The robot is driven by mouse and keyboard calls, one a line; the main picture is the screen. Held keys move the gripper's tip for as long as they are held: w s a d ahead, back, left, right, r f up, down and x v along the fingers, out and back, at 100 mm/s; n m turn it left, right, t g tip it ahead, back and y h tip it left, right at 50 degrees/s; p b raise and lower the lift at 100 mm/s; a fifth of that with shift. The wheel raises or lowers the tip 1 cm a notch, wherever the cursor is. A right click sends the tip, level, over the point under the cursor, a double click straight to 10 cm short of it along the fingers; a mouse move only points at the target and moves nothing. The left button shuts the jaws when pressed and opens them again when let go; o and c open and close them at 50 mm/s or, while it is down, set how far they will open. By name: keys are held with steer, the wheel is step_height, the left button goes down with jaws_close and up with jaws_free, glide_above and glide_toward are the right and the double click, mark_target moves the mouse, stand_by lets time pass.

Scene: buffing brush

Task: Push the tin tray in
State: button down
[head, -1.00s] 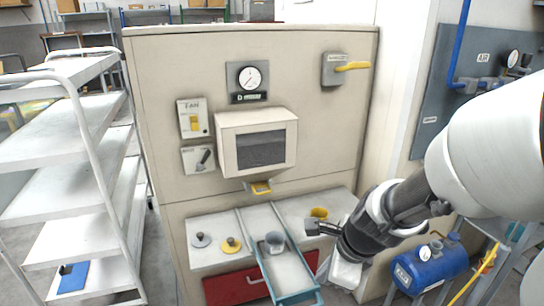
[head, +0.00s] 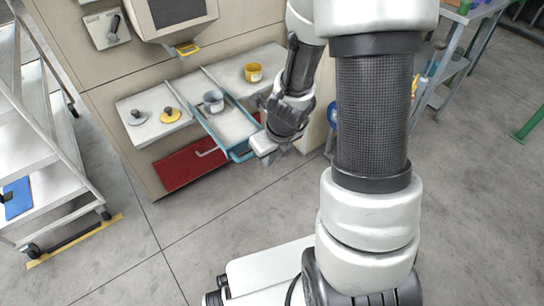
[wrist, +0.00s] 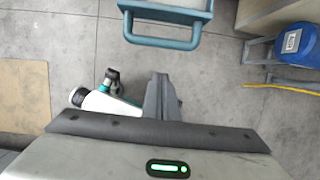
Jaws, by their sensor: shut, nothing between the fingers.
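The tin tray (head: 232,124) is a long light tray in a teal frame. It sticks out from the cabinet's counter, and a grey cup (head: 213,97) stands toward its back. Its teal front handle (head: 241,154) also shows at the top of the wrist view (wrist: 165,42). My gripper (head: 264,160) is low, near the right side of the tray's front end. In the wrist view its dark fingers (wrist: 160,85) are together and empty, pointing toward the handle with floor visible between. In the head view, the white hand hides part of the area by the tray's front corner.
A yellow cup (head: 253,73), a yellow knobbed disc (head: 171,115) and a grey one (head: 138,117) sit on the counter. A red panel (head: 190,167) is below. A shelf trolley (head: 30,150) stands left. A blue tank (wrist: 297,42) is at right. The floor in front is clear.

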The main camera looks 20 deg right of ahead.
steer(key=w, duration=0.1)
steer(key=w+a, duration=0.1)
steer(key=w, duration=0.1)
steer(key=shift+w+a+f, duration=0.1)
steer(key=shift+w+f, duration=0.1)
steer(key=shift+w, duration=0.1)
steer(key=shift+p, duration=0.3)
